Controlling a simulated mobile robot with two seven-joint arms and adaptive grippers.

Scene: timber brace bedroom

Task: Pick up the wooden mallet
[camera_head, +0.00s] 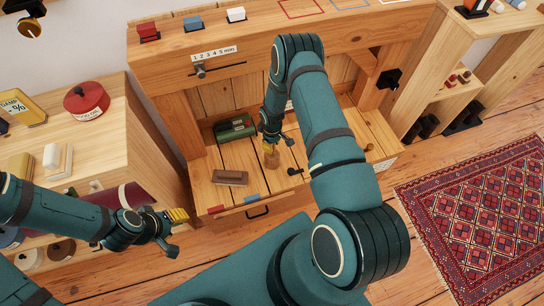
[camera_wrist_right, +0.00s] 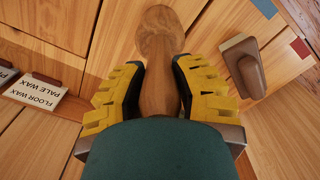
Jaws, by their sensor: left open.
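The wooden mallet (camera_head: 271,159) is a pale brown turned wooden piece on the plank surface of the wooden bench, below my right gripper (camera_head: 270,140) in the head view. In the right wrist view, the mallet (camera_wrist_right: 158,35) has a rounded end at the top and a narrower shaft running down between the yellow-padded fingers of my right gripper (camera_wrist_right: 160,72). Both fingers appear to press on the shaft; its lower part is hidden by my wrist. My left gripper (camera_head: 174,232) is open and empty at lower left, well away from the mallet.
The bench's upper shelf (camera_head: 270,50) overhangs the back. A side cabinet (camera_head: 120,130) stands left, an open shelf (camera_head: 450,60) right. A patterned rug (camera_head: 485,220) covers the right floor.

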